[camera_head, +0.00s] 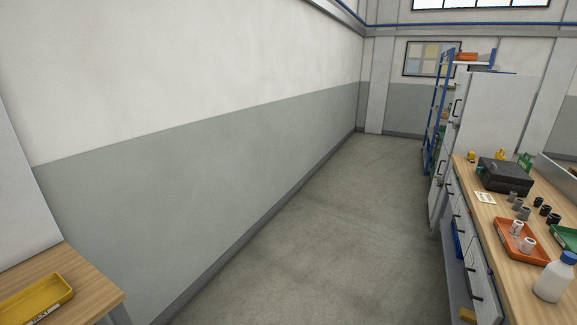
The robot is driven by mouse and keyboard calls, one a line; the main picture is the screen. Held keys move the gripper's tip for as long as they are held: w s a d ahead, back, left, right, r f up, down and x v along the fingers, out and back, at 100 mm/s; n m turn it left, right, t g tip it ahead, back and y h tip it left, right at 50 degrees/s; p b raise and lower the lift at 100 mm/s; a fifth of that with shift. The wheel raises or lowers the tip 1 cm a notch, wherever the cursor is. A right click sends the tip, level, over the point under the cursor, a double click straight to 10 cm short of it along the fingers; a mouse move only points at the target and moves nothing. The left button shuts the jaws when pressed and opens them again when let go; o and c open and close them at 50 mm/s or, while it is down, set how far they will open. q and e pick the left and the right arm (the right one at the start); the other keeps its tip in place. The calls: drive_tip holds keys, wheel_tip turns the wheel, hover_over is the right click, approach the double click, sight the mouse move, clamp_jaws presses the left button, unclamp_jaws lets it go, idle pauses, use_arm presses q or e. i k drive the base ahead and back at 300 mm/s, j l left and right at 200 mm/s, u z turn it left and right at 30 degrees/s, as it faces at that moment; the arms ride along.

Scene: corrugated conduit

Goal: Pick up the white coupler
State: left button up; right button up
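Two small white cylindrical pieces that look like couplers lie in an orange tray (506,244) on the workbench at the right. One white coupler (516,227) is toward the back of the tray, and the other white coupler (528,244) is nearer the front. They are too small to tell apart in detail. Neither of my grippers shows in the head view.
The wooden workbench (500,275) also holds a white bottle with a blue cap (553,280), a green tray (565,237), a black case (505,174) and several grey and black fittings. A yellow tray (35,299) lies on a left table. The floor (330,235) between is clear.

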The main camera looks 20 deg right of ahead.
sight(528, 243)
drive_tip(key=i+l+z, duration=0.1)
drive_tip(key=i+z, duration=0.55)
drive_tip(key=z, duration=0.25)
drive_tip(key=i+z, duration=1.15)
drive_tip(key=i+j+z, duration=0.1)
drive_tip(key=i+z, duration=0.15)
drive_tip(key=i, duration=0.25)
